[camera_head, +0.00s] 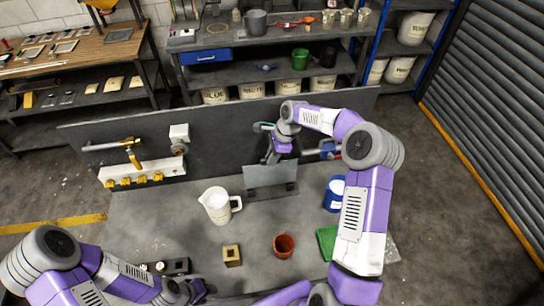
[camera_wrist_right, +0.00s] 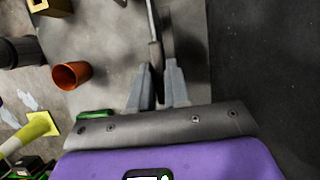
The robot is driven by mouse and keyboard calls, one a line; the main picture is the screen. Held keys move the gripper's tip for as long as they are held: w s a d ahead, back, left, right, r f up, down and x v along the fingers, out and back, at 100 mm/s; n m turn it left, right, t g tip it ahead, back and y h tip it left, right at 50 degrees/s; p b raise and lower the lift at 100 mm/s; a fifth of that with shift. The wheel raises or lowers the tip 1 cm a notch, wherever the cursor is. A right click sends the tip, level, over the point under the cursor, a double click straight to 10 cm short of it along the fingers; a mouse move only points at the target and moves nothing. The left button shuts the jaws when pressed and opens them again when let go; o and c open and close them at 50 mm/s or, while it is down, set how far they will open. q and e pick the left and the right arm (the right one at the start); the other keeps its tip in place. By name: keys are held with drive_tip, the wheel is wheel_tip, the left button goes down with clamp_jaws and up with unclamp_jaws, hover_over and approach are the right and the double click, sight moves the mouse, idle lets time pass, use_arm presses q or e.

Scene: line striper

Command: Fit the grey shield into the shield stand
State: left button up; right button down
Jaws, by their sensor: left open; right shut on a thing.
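The grey shield (camera_head: 268,178) is a flat plate standing about upright near the back of the workbench in the head view. My right gripper (camera_head: 279,150) is at its top edge, shut on it. In the right wrist view the shield (camera_wrist_right: 152,22) shows nearly edge-on beyond the fingertips of my right gripper (camera_wrist_right: 157,72). A dark low base, seemingly the shield stand (camera_head: 290,188), shows at the shield's foot. I cannot tell whether the shield is seated in it or just in front of or above it. My left gripper (camera_head: 192,291) is open and empty at the front left.
A white jug (camera_head: 217,205), brass-coloured block (camera_head: 232,255), reddish cup (camera_head: 284,245), blue-and-white tin (camera_head: 335,193) and green pad (camera_head: 326,240) stand around the bench. A yellow-valved manifold (camera_head: 140,173) is at the back left.

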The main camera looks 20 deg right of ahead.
use_arm(q)
drive_tip(key=shift+f+b, duration=0.6)
drive_tip(key=shift+b, duration=0.05)
use_arm(e)
drive_tip(key=shift+f, duration=1.05)
idle(1.0)
use_arm(q)
drive_tip(key=shift+s+a+f+b, duration=0.15)
drive_tip(key=shift+f+b, duration=0.25)
drive_tip(key=shift+b, duration=0.1)
drive_tip(key=shift+s+a+f+b, duration=0.1)
drive_tip(key=shift+s+f+b, duration=0.05)
drive_tip(key=shift+f+b, duration=0.3)
use_arm(e)
drive_tip(key=shift+s+a+f, duration=0.1)
drive_tip(key=shift+s+f, duration=0.15)
drive_tip(key=shift+f, duration=0.4)
drive_tip(key=shift+s+a+f, duration=0.1)
drive_tip(key=shift+s+f, duration=0.15)
drive_tip(key=shift+f, duration=0.4)
use_arm(q)
drive_tip(key=shift+w+d+r+p, duration=0.15)
drive_tip(key=shift+w+r+p, duration=0.05)
drive_tip(key=shift+r+p, duration=0.4)
use_arm(e)
drive_tip(key=shift+w+d+f+g, duration=0.15)
drive_tip(key=shift+w+d+g, duration=0.05)
drive_tip(key=shift+w+g, duration=0.1)
drive_tip(key=shift+w, duration=0.1)
